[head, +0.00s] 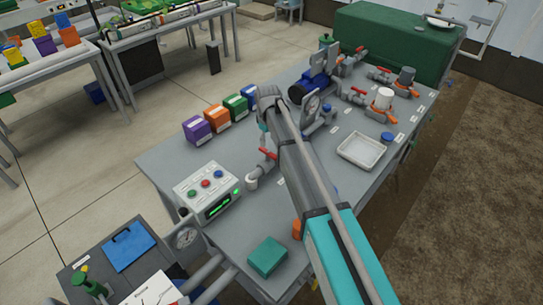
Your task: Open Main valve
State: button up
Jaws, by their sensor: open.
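Several valves with red levers sit on grey pipework on the skid table. One red-handled valve (268,153) is near the control box, just left of my arm. Others stand at the far end, including a red lever (358,91) and another red lever (382,70). The labels are too small to read, so I cannot tell which is the Main valve. My arm reaches from the lower right over the table to the middle of the pipework. I cannot make out my gripper's fingers; the arm's end and the equipment hide them.
A control box (207,193) with coloured buttons and a green display stands at the front left. Purple (197,129), orange (217,117) and green (235,106) boxes line the left edge. A white tray (345,160) lies right of my arm. A teal box (267,256) is at the front.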

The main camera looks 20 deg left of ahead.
aim_at(268, 153)
jog(key=shift+f+b, duration=2.8)
jog(key=shift+f, duration=0.3)
